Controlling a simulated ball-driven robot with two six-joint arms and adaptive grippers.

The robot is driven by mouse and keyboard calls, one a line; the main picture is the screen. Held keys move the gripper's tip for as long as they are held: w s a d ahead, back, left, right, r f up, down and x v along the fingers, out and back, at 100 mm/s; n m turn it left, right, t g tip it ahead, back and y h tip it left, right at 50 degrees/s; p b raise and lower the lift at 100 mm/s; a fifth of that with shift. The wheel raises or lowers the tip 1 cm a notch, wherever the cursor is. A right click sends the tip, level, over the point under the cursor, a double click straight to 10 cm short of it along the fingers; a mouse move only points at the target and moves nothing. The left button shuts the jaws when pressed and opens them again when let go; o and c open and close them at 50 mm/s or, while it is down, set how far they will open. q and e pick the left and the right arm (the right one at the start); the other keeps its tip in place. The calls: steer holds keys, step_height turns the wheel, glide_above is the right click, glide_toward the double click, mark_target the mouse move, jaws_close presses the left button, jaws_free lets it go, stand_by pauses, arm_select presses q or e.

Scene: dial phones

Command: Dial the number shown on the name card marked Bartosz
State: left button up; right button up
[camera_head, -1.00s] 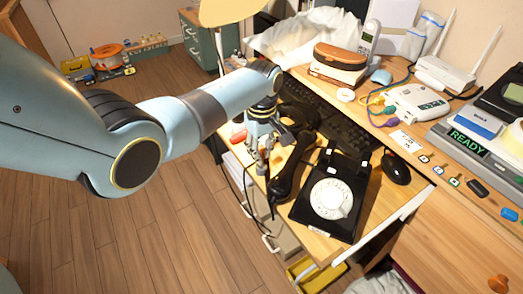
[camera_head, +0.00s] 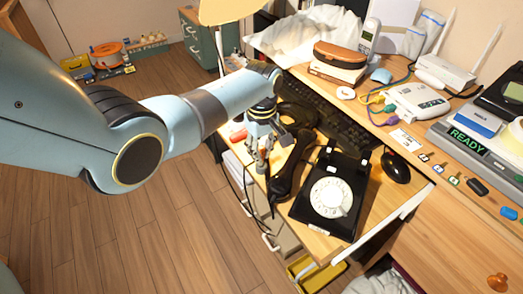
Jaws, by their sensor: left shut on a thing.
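The black rotary phone (camera_head: 350,178) with a white dial (camera_head: 331,198) sits on the lower desk shelf, its cradle empty. Its black handset (camera_head: 290,172) is off the cradle, to the left of the phone. My left gripper (camera_head: 259,163) is at the handset's left side, jaws shut on it; the exact contact is hard to make out. A small white card (camera_head: 406,139) lies on the upper desk; its writing is too small to read, so I cannot tell if it is marked Bartosz. My right gripper is out of view.
A black keyboard (camera_head: 341,126) lies behind the phone and a black mouse (camera_head: 396,168) to its right. A device reading READY (camera_head: 466,141), a router (camera_head: 444,74) and a cordless phone (camera_head: 370,40) stand on the upper desk. The floor at left is mostly clear.

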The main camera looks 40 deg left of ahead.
arm_select(q)
steer(key=shift+f+b, duration=0.65)
steer(key=shift+f, duration=0.3)
steer(key=o, duration=0.9)
steer(key=shift+r, duration=0.25)
step_height(320, 180, up, 12)
steer(key=shift+f, duration=0.2)
